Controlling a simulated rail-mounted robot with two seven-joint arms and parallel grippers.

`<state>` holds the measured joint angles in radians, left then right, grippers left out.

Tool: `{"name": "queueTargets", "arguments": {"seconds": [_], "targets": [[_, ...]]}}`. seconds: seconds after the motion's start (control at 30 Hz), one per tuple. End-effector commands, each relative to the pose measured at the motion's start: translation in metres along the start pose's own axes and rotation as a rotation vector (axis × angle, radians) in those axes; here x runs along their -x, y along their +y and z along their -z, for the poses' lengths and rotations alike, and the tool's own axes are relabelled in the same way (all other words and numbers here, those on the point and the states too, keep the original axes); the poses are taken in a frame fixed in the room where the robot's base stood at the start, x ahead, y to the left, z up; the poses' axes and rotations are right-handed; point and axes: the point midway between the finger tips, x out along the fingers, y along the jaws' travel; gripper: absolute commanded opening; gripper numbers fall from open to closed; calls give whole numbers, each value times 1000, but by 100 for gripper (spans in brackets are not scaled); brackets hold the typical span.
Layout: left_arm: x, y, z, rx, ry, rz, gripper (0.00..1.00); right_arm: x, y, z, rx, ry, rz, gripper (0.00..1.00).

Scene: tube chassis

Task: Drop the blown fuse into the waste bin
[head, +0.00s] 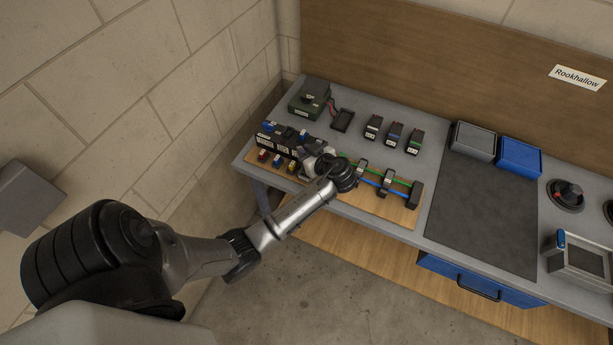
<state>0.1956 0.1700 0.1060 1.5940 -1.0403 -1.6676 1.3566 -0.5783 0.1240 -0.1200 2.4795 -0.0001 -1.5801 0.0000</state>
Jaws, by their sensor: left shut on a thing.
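My left gripper (314,163) is low over the wooden board (398,213), at the right end of a row of dark modules (272,144). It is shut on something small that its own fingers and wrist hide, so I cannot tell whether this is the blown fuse. Small red, blue and yellow parts (276,161) sit along the front of the row. An open grey bin (473,140) and an open blue bin (520,155) stand side by side at the back right; no label shows which is for waste. My right gripper is out of view.
A dark green box (310,98) stands at the back left. Three small modules (394,133) stand behind the board. Modules with green and blue wires (387,181) lie right of my gripper. A dark mat (484,215) is clear.

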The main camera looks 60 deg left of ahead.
Motion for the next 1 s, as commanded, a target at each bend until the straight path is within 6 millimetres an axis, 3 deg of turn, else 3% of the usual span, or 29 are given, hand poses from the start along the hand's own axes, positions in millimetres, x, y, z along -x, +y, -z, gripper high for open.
{"name": "queueTargets", "arguments": {"seconds": [0.6,1.0], "targets": [[-21,-1,-50,-2,1,2,0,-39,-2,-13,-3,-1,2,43],[-23,-1,-55,-1,-1,2,0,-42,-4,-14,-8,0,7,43]]}}
